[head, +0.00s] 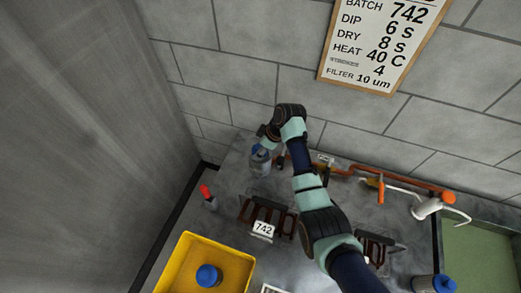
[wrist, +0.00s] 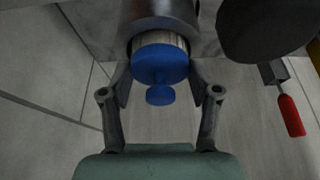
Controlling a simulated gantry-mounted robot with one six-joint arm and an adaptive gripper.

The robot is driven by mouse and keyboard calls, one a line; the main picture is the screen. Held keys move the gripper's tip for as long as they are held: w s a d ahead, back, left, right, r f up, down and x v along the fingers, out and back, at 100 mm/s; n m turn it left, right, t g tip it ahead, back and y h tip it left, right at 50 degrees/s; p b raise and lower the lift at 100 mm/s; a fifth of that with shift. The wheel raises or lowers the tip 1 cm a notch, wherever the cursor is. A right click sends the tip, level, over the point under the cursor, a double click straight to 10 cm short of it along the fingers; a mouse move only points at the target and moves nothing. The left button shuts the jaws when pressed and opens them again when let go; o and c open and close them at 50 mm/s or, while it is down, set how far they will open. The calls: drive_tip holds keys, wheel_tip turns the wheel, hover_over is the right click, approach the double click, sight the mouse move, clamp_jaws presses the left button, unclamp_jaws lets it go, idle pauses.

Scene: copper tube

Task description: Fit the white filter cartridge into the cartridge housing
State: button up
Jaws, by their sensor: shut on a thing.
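In the wrist view, the white filter cartridge (wrist: 160,63) shows a blue end cap with a small blue knob and a narrow band of pale ribbed body. My gripper (wrist: 159,82) is shut on it, one finger at each side of the cap. The ribbed body meets the open mouth of a grey cylinder, which looks like the cartridge housing (wrist: 163,12); the cartridge's far end is hidden there. In the head view, my gripper (head: 262,146) is over the grey housing (head: 261,165) at the back left of the bench, with a little blue showing between them.
A yellow bin (head: 238,262) holds a blue-capped item (head: 208,275). A dark rack (head: 283,222) tagged 742 stands nearer. Copper pipe (head: 410,187) runs along the right. The wall sign (head: 383,45) reads "FILTER 10 um".

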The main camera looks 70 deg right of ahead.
drive_tip(key=shift+f, duration=0.3)
drive_tip(key=o, duration=1.6)
drive_tip(key=shift+o, duration=0.2)
drive_tip(key=p+v, duration=0.3)
drive_tip(key=v, duration=0.9)
